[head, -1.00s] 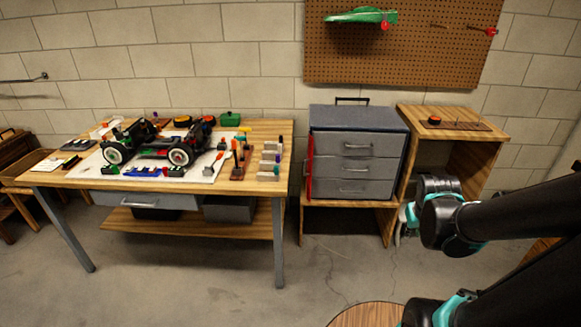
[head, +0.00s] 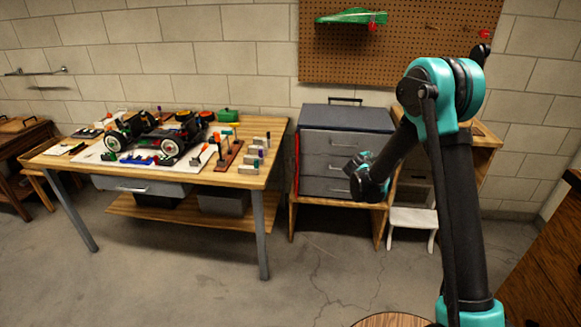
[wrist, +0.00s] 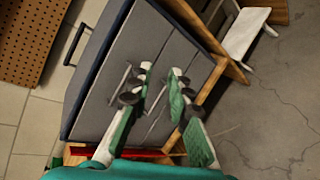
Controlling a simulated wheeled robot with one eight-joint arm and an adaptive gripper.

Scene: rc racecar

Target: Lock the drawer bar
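The grey drawer cabinet (head: 346,145) stands on a low wooden stand against the wall. Its drawers look closed. The red drawer bar (head: 297,163) is upright along the left edge of its front. In the wrist view the cabinet (wrist: 140,60) appears tilted, and part of the red bar (wrist: 150,154) shows at the bottom, partly hidden behind my gripper. My gripper (wrist: 162,80) is open and empty, its two fingers apart in front of the drawer fronts. In the head view the arm's end is before the cabinet's lower right, and the fingers cannot be made out.
A wooden workbench (head: 270,150) with an RC car (head: 160,133) and several tools stands to the left. A white step stool (head: 412,219) is right of the cabinet. A pegboard (head: 400,40) hangs above. The floor before the cabinet is clear.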

